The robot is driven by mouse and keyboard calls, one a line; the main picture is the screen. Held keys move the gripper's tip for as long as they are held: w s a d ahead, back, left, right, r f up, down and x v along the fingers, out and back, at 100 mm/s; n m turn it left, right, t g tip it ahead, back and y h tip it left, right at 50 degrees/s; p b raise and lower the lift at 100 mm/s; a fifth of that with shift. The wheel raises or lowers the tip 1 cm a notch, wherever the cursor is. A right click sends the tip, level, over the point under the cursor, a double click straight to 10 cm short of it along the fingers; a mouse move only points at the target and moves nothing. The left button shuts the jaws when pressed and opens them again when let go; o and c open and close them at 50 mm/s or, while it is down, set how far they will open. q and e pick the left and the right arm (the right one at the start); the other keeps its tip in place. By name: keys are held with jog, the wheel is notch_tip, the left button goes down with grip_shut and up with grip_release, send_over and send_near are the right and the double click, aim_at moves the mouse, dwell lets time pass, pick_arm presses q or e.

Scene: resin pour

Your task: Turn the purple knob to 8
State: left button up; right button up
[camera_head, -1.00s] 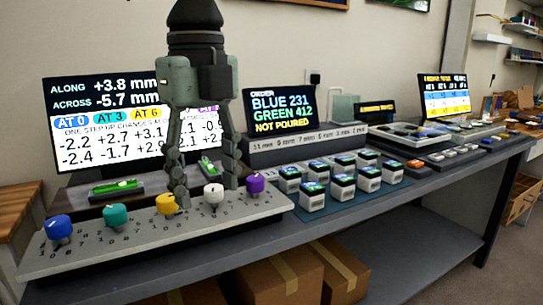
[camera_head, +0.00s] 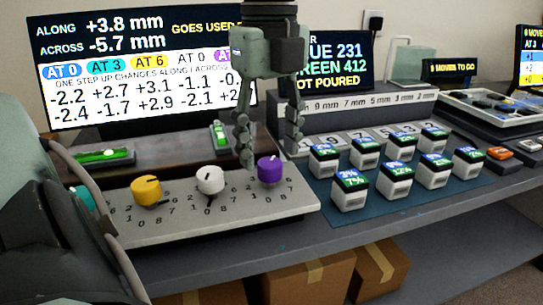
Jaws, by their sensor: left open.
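The purple knob (camera_head: 270,171) stands at the right end of the pale knob panel (camera_head: 232,218), with dial numbers around its base. Its white mark shows on top, but I cannot tell which number it is set to. My left gripper (camera_head: 268,157) points down with its fingers open. One finger is to the left of the purple knob and the other is to the right, slightly behind it in the picture. I cannot tell if either touches it. My right gripper is not in view.
The white knob (camera_head: 210,180) and yellow knob (camera_head: 147,190) stand left on the same panel. The teal knob (camera_head: 82,199) is partly hidden by my dark arm link. Several small white boxes stand on a blue mat (camera_head: 402,192) to the right. Screens stand behind.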

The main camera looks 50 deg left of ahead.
aim_at(270, 174)
pick_arm(q)
jog(key=shift+f, duration=1.35)
jog(key=shift+w, duration=0.1)
jog(key=c, duration=1.2)
